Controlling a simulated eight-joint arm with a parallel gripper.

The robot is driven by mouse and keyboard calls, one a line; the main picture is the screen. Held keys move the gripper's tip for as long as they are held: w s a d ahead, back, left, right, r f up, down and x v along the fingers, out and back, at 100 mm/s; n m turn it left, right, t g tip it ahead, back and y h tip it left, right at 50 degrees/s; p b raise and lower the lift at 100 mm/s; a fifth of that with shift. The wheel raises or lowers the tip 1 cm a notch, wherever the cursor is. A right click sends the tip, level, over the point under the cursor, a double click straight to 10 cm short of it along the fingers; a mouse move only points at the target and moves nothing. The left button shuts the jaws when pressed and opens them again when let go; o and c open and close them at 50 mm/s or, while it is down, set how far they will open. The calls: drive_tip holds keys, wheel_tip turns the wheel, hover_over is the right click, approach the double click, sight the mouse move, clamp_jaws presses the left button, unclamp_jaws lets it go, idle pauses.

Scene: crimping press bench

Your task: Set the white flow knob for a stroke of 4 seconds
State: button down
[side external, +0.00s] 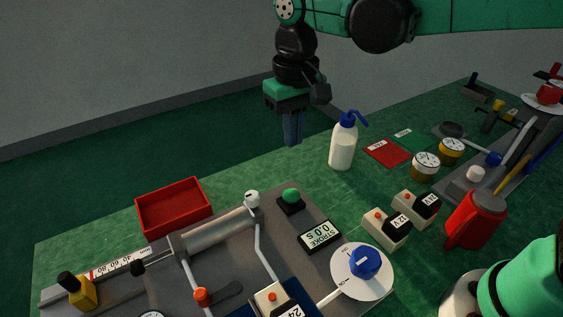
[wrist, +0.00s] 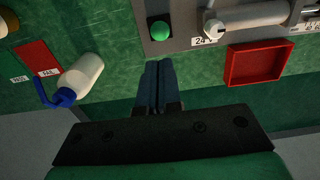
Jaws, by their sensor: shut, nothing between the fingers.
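The white flow knob (side external: 252,199) sits at the right end of the grey cylinder (side external: 220,229) on the press plate. It also shows in the wrist view (wrist: 213,28), up and right of my fingers. The stroke display (side external: 319,237) reads 0.0 s. A green button (side external: 290,197) stands between knob and display; the wrist view shows it (wrist: 160,30) just beyond my fingertips. My gripper (side external: 293,143) is shut and empty, pointing down, well above the bench and apart from the knob. Any marks on the knob are too small to read.
A red tray (side external: 174,207) lies left of the cylinder. A white bottle with a blue spout (side external: 342,147) stands right of my gripper. A blue knob on a white dial (side external: 364,266) and 12 V and 24 V boxes stand nearer. Green bench between bottle and tray is clear.

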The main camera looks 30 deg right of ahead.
wheel_tip(320, 180, up, 2)
drive_tip(key=shift+r, duration=0.1)
idle(0.7)
drive_tip(key=s+d+f+t, duration=0.3)
drive_tip(key=s+d+t, duration=0.4)
drive_tip(key=d, duration=0.4)
drive_tip(key=shift+s+f, duration=0.15)
drive_tip(key=shift+s, duration=0.25)
idle(1.5)
